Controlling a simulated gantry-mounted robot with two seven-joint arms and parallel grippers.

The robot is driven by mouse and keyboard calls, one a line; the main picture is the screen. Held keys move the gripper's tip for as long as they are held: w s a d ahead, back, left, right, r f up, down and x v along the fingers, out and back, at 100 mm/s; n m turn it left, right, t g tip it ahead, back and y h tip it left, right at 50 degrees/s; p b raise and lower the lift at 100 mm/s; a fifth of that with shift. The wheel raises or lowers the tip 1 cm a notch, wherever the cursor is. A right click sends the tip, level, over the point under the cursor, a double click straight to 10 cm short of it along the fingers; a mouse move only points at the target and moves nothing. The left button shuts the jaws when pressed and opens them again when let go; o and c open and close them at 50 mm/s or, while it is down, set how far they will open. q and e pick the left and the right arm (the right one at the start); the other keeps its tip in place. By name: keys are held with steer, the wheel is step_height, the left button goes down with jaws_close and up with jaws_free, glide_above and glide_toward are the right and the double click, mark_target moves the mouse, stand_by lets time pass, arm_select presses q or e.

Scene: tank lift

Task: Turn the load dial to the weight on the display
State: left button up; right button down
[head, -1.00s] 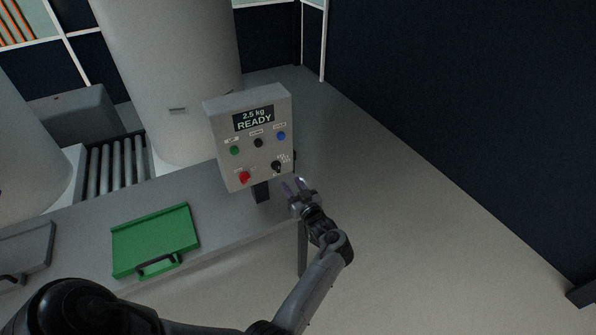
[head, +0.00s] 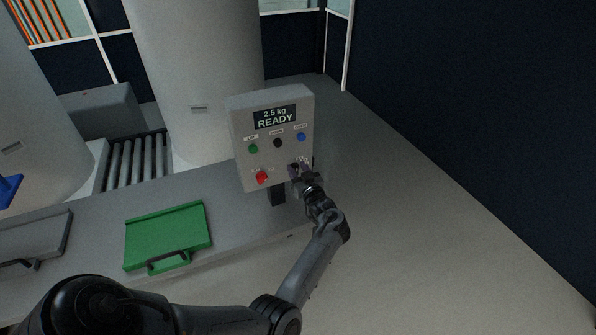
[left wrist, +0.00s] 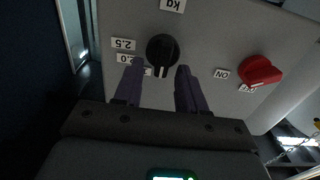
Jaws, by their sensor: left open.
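The control box (head: 245,160) has a display (head: 275,117) reading "2.5 kg READY". In the left wrist view, the black load dial (left wrist: 162,48) appears upside down, with a pale mark on its lower side. My left gripper (head: 301,170) is open in front of the box's lower right corner and largely hides the dial in the head view. In the wrist view, its two fingers (left wrist: 158,84) point at the dial, one toward each side; contact cannot be told.
A red knob (left wrist: 261,72) sits beside the dial, also seen in the head view (head: 262,177). Green (head: 253,149), black (head: 277,143) and blue (head: 301,137) buttons are above. A green board with a handle (head: 168,236) lies on the bench, left of the box.

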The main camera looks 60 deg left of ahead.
arm_select(q)
steer(key=c, duration=0.7)
steer(key=shift+o, duration=0.2)
steer(key=shift+m, duration=0.3)
steer(key=m+p, duration=0.2)
steer(key=shift+w+r+m, duration=0.1)
steer(key=shift+w+m, duration=0.15)
steer(key=shift+m, duration=0.15)
steer(key=m, duration=0.1)
steer(key=m+p, duration=0.1)
steer(key=m, duration=0.1)
steer(key=shift+w, duration=0.25)
steer(key=m, duration=0.2)
steer(key=m+p, duration=0.1)
steer(key=m, duration=0.1)
steer(key=f+m, duration=0.1)
steer(key=m, duration=0.1)
steer(key=shift+w+d, duration=0.1)
steer(key=shift+w, duration=0.2)
steer(key=shift+w+f+m+p, duration=0.1)
steer(key=shift+f+m+p, duration=0.15)
steer(key=shift+m, duration=1.15)
steer(key=shift+f+m+p, duration=0.2)
steer(key=shift+m, duration=1.2)
